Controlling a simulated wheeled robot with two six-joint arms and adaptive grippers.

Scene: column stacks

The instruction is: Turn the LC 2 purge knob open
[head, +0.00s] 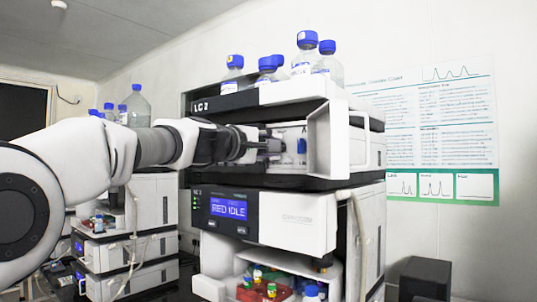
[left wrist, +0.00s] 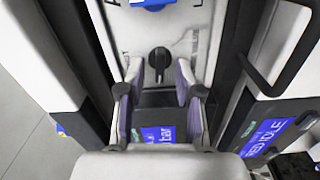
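The LC 2 stack stands in the middle of the head view, with its label (head: 201,106) on the top tray. Its pump module has an open front bay (head: 291,133). My left gripper (head: 270,146) reaches into this bay from the left. In the left wrist view, a black purge knob (left wrist: 159,58) sits on the light panel, its grip pointing roughly along the picture's vertical. My left gripper (left wrist: 159,78) is open, with one finger on each side of the knob in the picture; contact cannot be told. The knob is not clearly visible in the head view. My right gripper is not in view.
An open white door (head: 327,138) stands at the bay's right. Blue-capped bottles (head: 305,52) stand on top. Below is a module with a "RED IDLE" display (head: 229,209). A blue part (left wrist: 154,4) lies beyond the knob. Another stack (head: 125,250) stands at left.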

